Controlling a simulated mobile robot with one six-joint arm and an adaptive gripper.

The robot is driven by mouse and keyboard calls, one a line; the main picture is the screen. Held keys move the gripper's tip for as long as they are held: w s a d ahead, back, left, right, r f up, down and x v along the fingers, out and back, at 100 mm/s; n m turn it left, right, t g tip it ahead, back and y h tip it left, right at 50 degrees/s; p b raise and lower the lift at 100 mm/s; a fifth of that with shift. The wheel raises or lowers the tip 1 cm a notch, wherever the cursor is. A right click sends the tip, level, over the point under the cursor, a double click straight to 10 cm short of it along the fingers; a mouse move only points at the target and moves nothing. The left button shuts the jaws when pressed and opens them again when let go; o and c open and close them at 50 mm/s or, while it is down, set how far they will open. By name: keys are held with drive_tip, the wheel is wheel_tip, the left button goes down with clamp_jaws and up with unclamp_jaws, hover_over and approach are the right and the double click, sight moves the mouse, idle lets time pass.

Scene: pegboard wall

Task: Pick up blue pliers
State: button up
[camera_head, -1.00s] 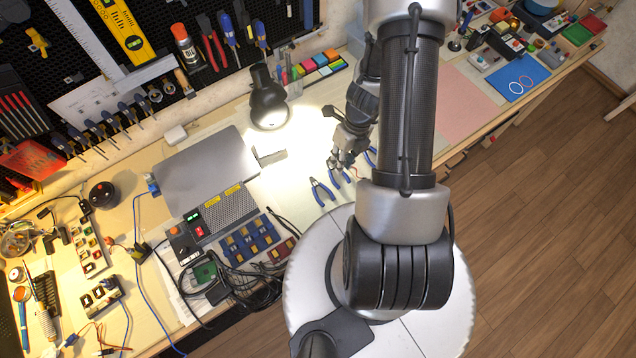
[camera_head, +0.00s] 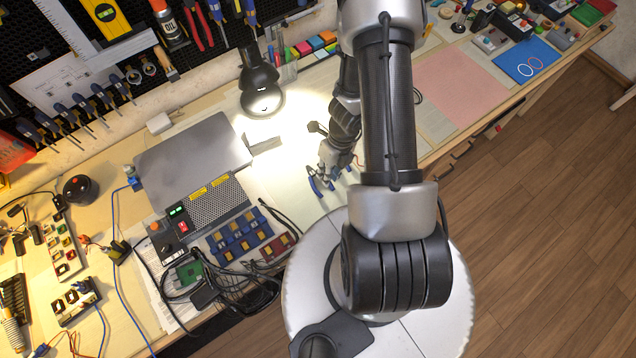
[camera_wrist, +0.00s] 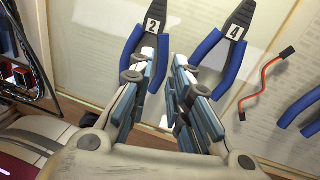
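In the wrist view, blue-handled pliers marked 2 (camera_wrist: 151,27) and another blue-handled pair marked 4 (camera_wrist: 234,32) lie side by side on the lit bench. My gripper (camera_wrist: 163,62) is open, its fingers pointing down at the bench near the pliers marked 2. One blue handle of that pair shows in the gap between the fingers; the other handle is left of the left finger. I cannot tell if they touch. More blue handles (camera_wrist: 301,108) show at the right edge. In the head view, blue pliers (camera_head: 314,186) are beside my gripper (camera_head: 328,177), partly hidden by it.
A red wire with black ends (camera_wrist: 263,80) lies right of the pliers marked 4. A desk lamp (camera_head: 262,92), a closed grey laptop (camera_head: 192,152) and a grey box with cables (camera_head: 213,205) stand to the left. A pink mat (camera_head: 462,90) lies to the right.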

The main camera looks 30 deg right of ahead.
drive_tip(key=shift+a+f+b, duration=0.1)
drive_tip(key=shift+f+b, duration=0.2)
drive_tip(key=shift+f, duration=0.45)
drive_tip(key=shift+c, duration=0.2)
clamp_jaws()
drive_tip(key=shift+r, duration=0.2)
wheel_tip(320, 180, up, 20)
drive_tip(key=p, duration=1.3)
